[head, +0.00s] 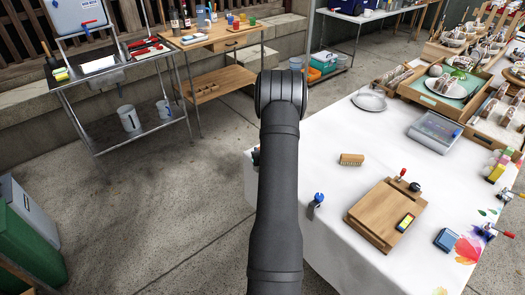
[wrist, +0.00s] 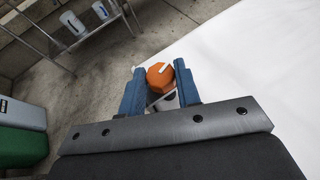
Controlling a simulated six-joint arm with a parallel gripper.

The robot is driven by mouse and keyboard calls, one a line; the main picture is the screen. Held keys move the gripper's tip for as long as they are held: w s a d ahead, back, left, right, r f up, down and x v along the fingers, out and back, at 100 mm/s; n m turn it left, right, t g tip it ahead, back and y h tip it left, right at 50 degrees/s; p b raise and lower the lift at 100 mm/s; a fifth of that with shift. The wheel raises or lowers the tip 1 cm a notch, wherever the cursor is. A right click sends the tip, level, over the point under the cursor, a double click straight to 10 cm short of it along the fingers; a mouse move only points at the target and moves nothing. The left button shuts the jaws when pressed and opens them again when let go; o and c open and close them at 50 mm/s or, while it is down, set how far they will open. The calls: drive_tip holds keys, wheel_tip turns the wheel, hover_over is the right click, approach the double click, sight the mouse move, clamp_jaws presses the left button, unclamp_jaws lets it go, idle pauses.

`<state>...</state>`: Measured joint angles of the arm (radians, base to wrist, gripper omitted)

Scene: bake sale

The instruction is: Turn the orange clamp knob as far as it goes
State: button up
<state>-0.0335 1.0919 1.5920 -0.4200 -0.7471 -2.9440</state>
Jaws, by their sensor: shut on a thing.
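The orange clamp knob (wrist: 160,74) shows in the wrist view, with a pale mark on its top. It sits between the blue fingers of my gripper (wrist: 160,82), which is shut on it. A bit of grey metal shows just below the knob, at the edge of the white-covered table (wrist: 240,70). In the head view my dark arm hides the knob and my gripper.
On the table (head: 330,235) in the head view are a brush (head: 351,160), a blue-topped clamp (head: 316,203), a wooden board (head: 375,228), a blue box (head: 446,239) and a plate (head: 369,101). A metal sink stand (head: 130,90) stands at left. Bare floor lies between.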

drive_tip(key=shift+m+t+h, duration=0.3)
drive_tip(key=shift+m+h, duration=0.1)
idle(0.3)
drive_tip(key=o, duration=1)
drive_tip(key=shift+r, duration=0.6)
wheel_tip(320, 180, up, 3)
drive_tip(key=shift+f, duration=0.1)
drive_tip(key=s+d+r, duration=0.1)
drive_tip(key=d+r, duration=0.1)
drive_tip(key=d, duration=0.1)
drive_tip(key=s+d+r, duration=0.2)
drive_tip(key=d, duration=0.2)
drive_tip(key=s+d+r, duration=0.1)
drive_tip(key=d+r, duration=0.2)
drive_tip(key=shift+s+d, duration=0.3)
drive_tip(key=shift+s, duration=0.1)
